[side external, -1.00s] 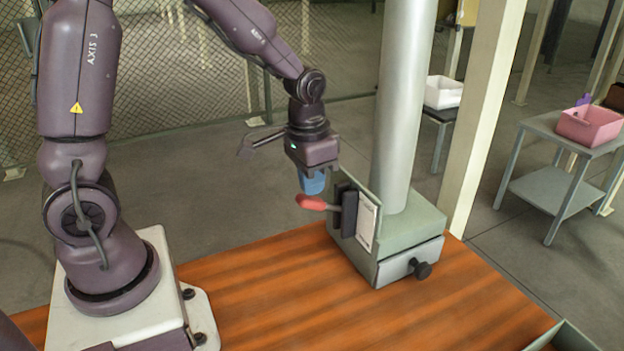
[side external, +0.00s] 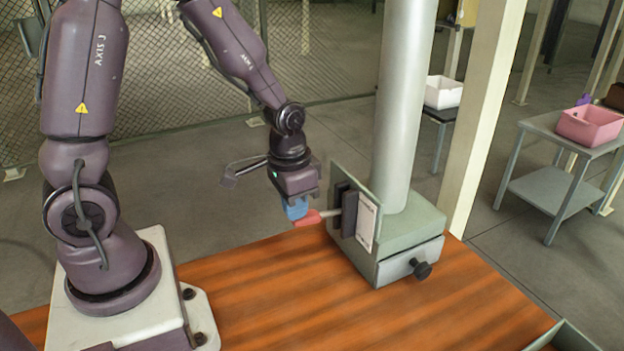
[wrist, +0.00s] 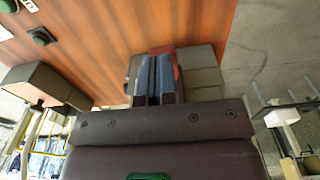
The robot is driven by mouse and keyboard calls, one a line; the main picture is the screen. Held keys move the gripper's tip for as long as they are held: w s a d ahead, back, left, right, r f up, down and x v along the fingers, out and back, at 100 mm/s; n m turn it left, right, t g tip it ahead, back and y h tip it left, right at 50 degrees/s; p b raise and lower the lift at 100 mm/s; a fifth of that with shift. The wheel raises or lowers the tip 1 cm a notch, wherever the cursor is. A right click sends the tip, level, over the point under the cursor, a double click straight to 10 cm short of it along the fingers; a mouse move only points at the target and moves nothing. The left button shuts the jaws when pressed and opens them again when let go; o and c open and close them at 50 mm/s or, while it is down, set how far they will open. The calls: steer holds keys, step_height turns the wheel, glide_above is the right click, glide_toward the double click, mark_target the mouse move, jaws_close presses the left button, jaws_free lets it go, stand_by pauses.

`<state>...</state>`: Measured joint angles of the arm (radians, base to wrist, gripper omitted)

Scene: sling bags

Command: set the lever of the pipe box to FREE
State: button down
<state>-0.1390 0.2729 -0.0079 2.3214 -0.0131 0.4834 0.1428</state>
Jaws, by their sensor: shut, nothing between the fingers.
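The pipe box (side external: 405,238) is a grey-green box on the wooden table, with a pale upright pipe rising from its top. Its left side carries a plate with a dark block, from which the lever (side external: 308,219) sticks out to the left with a red grip. The lever lies close to level, its red end slightly low. My gripper (side external: 297,210) has blue fingers, shut and empty, right at the red grip and seemingly touching its upper side. In the wrist view the shut fingers (wrist: 155,78) cover most of the lever; a bit of red (wrist: 177,72) shows beside them. Lever markings are unreadable.
A drawer with a dark knob (side external: 422,269) is on the box's front. The wooden table (side external: 290,300) is clear in front of and left of the box. A grey-green tray edge (side external: 562,338) shows at the lower right.

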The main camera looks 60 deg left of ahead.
step_height(320, 180, down, 7)
steer(key=shift+s+f, duration=0.15)
steer(key=shift+s, duration=0.25)
steer(key=shift+f, duration=0.1)
stand_by(0.6)
step_height(320, 180, up, 13)
steer(key=shift+s, duration=0.4)
stand_by(0.4)
